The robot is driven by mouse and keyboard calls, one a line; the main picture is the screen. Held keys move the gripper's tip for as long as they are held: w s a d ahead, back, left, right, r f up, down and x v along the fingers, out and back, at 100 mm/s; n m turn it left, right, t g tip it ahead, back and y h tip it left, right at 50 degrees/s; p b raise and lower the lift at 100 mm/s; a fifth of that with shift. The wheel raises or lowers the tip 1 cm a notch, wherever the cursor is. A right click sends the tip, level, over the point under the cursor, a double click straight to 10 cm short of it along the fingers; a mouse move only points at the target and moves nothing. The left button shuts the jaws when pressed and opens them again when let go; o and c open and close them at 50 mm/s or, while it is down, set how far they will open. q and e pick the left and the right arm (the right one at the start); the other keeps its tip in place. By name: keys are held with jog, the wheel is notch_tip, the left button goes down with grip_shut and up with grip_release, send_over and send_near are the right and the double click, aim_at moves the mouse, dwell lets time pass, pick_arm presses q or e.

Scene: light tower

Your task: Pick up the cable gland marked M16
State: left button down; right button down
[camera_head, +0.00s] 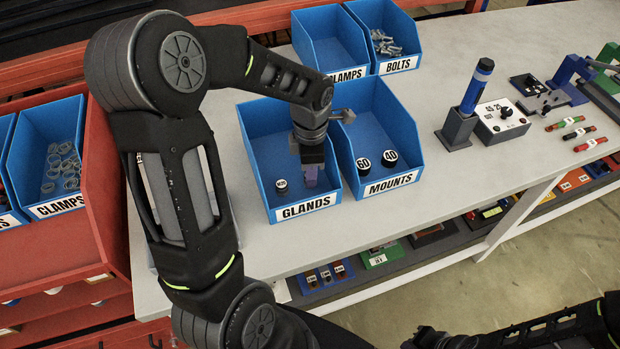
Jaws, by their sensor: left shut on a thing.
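The blue bin labelled GLANDS (305,207) stands on the grey bench. My left gripper (311,178) reaches down into it from above, near its front right part. It is shut on a cable gland, which is mostly hidden between the fingers, so I cannot read its mark. Another small black gland (281,186) with a white marked top stands in the bin, left of the gripper and apart from it. Its mark is too small to read surely.
The blue MOUNTS bin (392,185), with two black round mounts marked 60 and 40, adjoins on the right. The CLAMPS (345,73) and BOLTS (400,65) bins stand behind.

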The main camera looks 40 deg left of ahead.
pick_arm(q)
notch_tip(320, 180, up, 10)
jog(key=b, duration=0.1)
dwell(0.6)
dwell(0.5)
